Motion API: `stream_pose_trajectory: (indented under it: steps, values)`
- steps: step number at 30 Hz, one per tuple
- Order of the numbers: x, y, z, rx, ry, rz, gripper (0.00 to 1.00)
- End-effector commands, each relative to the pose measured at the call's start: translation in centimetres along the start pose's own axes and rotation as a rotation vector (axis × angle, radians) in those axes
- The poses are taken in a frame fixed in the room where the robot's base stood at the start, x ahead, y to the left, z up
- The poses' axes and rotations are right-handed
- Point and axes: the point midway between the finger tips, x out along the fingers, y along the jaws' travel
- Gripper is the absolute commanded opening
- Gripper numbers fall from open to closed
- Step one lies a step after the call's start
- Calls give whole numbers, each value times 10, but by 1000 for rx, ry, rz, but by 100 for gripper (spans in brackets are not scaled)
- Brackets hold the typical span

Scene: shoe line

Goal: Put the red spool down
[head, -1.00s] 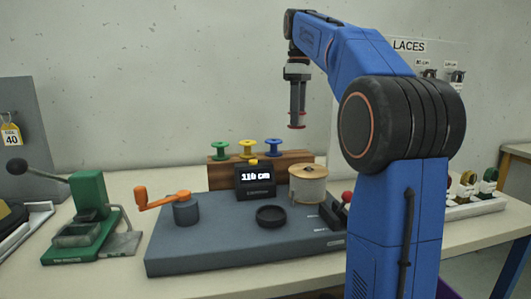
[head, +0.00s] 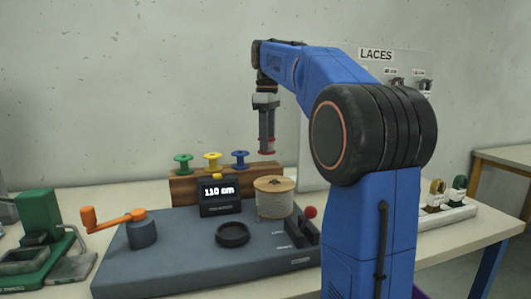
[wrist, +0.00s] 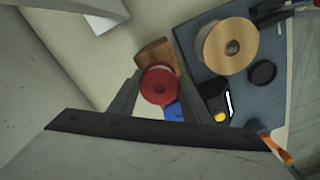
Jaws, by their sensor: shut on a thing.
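My gripper (head: 267,146) is shut on the red spool (head: 267,153) and holds it in the air. In the head view it hangs above the right end of the wooden rack (head: 184,192), right of the blue spool (head: 240,160). In the wrist view the red spool (wrist: 160,86) sits between the two fingers, seen end-on. The bare wood of the rack (wrist: 153,51) shows just beyond it, and part of the blue spool (wrist: 173,112) shows beside it. The gap under the red spool is hard to judge.
Green (head: 183,162) and yellow (head: 212,161) spools stand on the rack. In front are a grey machine base (head: 185,262) with a display (head: 219,197), a large cord spool (head: 274,198), a black ring (head: 233,234) and an orange crank (head: 115,220). A laces board (head: 385,65) stands behind my arm.

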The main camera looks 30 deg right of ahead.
Motion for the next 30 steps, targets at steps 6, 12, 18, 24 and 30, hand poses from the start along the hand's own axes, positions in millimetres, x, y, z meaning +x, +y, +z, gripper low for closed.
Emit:
stream_pose_trajectory:
  steps: [6,12,18,24,30]
  values:
    - [29,0,0,0,-1,-2,15]
    - [39,0,0,0,0,0,15]
    - [39,0,0,0,0,0,15]
    - [41,0,0,0,0,-1,62]
    - [40,0,0,0,0,0,62]
